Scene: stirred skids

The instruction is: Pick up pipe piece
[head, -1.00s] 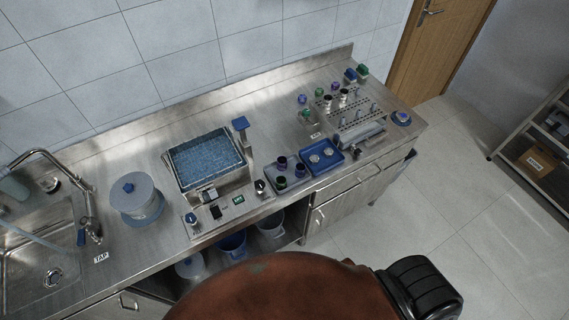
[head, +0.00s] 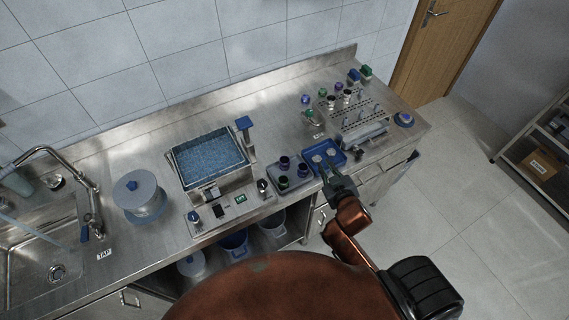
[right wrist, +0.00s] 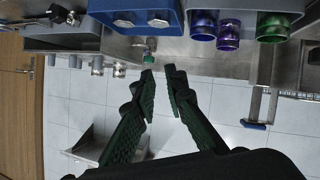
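No piece is clearly marked as the pipe piece. Short, dark, open cylinders with purple and green bands stand in a grey tray (head: 293,187). One is the green-banded cylinder (head: 283,181); a green one (right wrist: 273,27) and a purple one (right wrist: 228,35) show in the right wrist view. Two metallic hexagonal pieces sit in the blue tray (head: 340,148); one metallic piece (right wrist: 158,19) shows in the right wrist view. My right gripper (head: 329,168) is at the blue tray's front edge. In the wrist view its fingers (right wrist: 160,74) are apart with nothing between them. My left gripper is out of view.
A metal rack (head: 352,118) with caps and fittings around it stands behind the blue tray. A water bath (head: 207,160) is left of the trays. The sink (head: 45,255) is far left. Bare counter lies behind the bath.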

